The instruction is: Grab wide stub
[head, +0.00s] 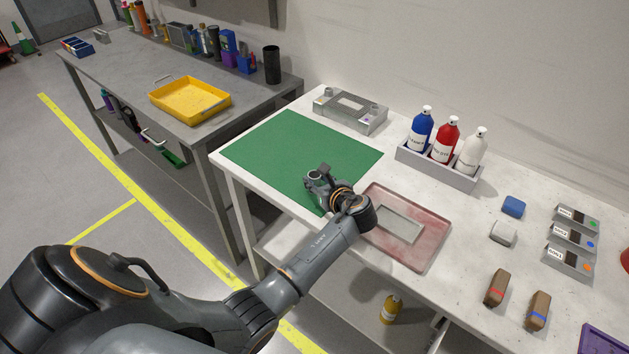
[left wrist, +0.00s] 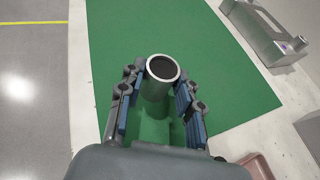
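My right gripper is not in view.
A reddish tray (head: 432,236) lies right of the gripper. A grey metal fixture (head: 345,118) stands behind the mat. A grey holder (head: 465,180) with blue, red and white bottles stands farther right. The mat's left part is clear.

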